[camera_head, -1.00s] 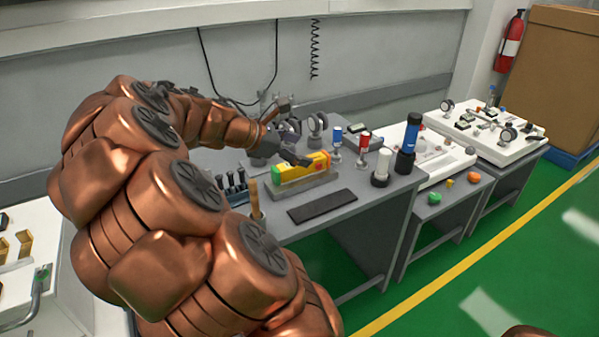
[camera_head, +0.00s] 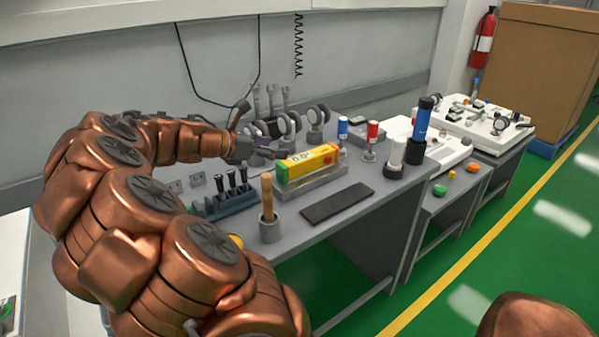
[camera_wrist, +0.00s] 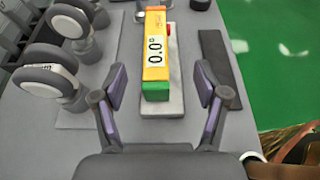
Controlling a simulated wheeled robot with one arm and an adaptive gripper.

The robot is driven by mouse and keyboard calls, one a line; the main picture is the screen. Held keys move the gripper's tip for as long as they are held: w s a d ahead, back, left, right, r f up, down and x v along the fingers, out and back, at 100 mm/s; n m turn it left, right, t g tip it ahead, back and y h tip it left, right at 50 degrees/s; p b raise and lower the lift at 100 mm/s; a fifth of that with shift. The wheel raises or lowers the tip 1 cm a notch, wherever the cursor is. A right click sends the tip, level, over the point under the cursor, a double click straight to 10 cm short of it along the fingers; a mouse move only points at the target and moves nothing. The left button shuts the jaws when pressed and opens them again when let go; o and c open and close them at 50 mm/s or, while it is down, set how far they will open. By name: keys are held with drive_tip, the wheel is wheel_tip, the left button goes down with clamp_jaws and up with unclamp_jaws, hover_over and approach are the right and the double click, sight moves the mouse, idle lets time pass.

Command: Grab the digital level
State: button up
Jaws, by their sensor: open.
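The digital level (camera_head: 305,164) is a yellow block with a green end, a red part and a white display reading 0.0. It rests on a light grey block (camera_head: 318,184) on the grey table. In the wrist view the level (camera_wrist: 156,55) stands upright in the picture, its green end toward me. My gripper (camera_wrist: 160,88) is open, its two fingers apart on either side of the level's green end, with nothing held. In the head view my gripper (camera_head: 262,144) is just left of the level; its fingers are partly hard to make out there.
Round-headed gauges (camera_wrist: 70,40) stand left of the level in the wrist view. A dark flat bar (camera_head: 337,202) lies in front. A wooden-handled tool in a cup (camera_head: 268,215) and a rack of dark tools (camera_head: 232,198) are nearby. Blue and white cylinders (camera_head: 419,130) stand right.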

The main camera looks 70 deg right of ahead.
sight(305, 156)
drive_tip(key=shift+w+f+b+x, duration=0.2)
drive_tip(key=shift+f+b+x, duration=0.3)
drive_tip(key=shift+x, duration=1.55)
drive_tip(key=shift+w+f+b+x, duration=0.2)
drive_tip(key=shift+b+x, duration=0.45)
drive_tip(key=shift+x, duration=1.45)
drive_tip(key=shift+w+f+b+x, duration=0.2)
drive_tip(key=shift+f+b+x, duration=0.3)
drive_tip(key=shift+x, duration=1.55)
drive_tip(key=shift+a+r, duration=0.15)
drive_tip(key=shift+c, duration=0.2)
clamp_jaws()
